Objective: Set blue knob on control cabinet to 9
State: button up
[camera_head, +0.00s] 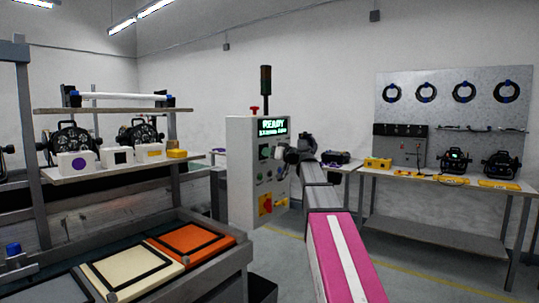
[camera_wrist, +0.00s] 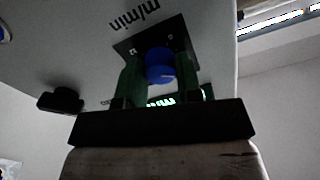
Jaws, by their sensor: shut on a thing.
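The control cabinet (camera_head: 241,185) is a pale upright box in the middle of the head view. Its lit green screen (camera_head: 272,126) reads READY, with a smaller line below that I cannot read surely. In the wrist view the blue knob (camera_wrist: 160,62) sits on a dark square plate under upside-down "m/min" lettering. My gripper (camera_wrist: 159,78) is shut on the blue knob, one green finger on each side. In the head view my gripper (camera_head: 284,156) is at the cabinet front, and the arm hides the knob. The knob's setting cannot be read.
A red mushroom button (camera_head: 254,109) and a signal tower (camera_head: 266,88) top the cabinet. A yellow-red switch (camera_head: 265,205) is low on its front. A dark protruding control (camera_wrist: 62,100) shows beside the knob. A workbench (camera_head: 440,193) stands right; a shelf (camera_head: 110,173) stands left.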

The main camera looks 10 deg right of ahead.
jog(key=m, duration=2.5)
jog(key=shift+r, duration=0.1)
dwell(0.3)
jog(key=o, duration=0.9)
jog(key=shift+o, duration=0.2)
